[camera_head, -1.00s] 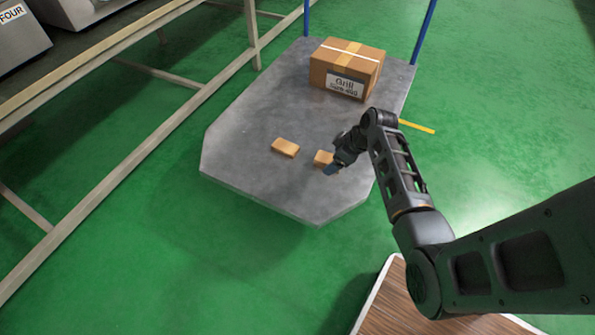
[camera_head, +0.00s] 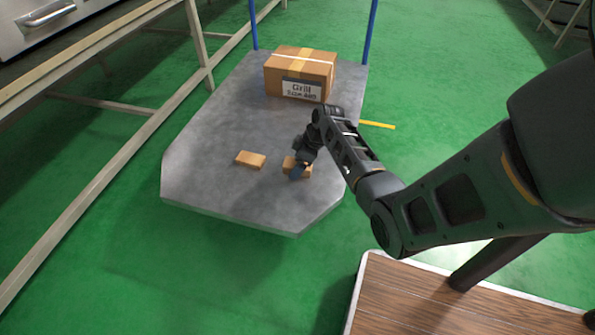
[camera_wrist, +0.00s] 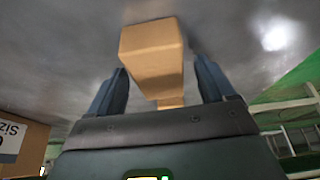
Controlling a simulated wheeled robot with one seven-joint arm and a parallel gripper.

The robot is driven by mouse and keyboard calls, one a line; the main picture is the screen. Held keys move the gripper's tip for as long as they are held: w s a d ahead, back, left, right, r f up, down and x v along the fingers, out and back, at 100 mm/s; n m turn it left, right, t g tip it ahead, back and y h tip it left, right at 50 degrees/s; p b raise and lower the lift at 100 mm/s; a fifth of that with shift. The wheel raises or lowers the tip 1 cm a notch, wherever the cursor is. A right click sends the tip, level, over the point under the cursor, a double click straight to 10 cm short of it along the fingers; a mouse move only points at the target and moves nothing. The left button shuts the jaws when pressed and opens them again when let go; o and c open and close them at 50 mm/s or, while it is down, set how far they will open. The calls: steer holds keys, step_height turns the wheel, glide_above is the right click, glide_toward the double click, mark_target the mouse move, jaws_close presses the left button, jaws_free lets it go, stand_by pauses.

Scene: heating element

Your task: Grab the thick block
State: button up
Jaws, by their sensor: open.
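Two tan blocks lie on the grey platform (camera_head: 205,155). The left block (camera_head: 250,160) lies clear of my gripper. The right block (camera_head: 305,169) is partly hidden behind my gripper (camera_head: 297,173) in the head view. In the wrist view, my gripper (camera_wrist: 161,72) is open, with one finger on each side of a tan block (camera_wrist: 152,50). Gaps show between the block and both fingers. A smaller tan piece shows below it, and I cannot tell whether it belongs to the same block. Which block is thicker is hard to tell.
A cardboard box (camera_head: 300,74) labelled "Grill" stands at the back of the platform, between blue posts (camera_head: 370,33). A long metal-framed table (camera_head: 120,52) runs along the left. The platform's front left is clear.

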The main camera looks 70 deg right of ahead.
steer(key=shift+w+f, duration=0.15)
steer(key=shift+f, duration=0.15)
steer(key=c, duration=1.1)
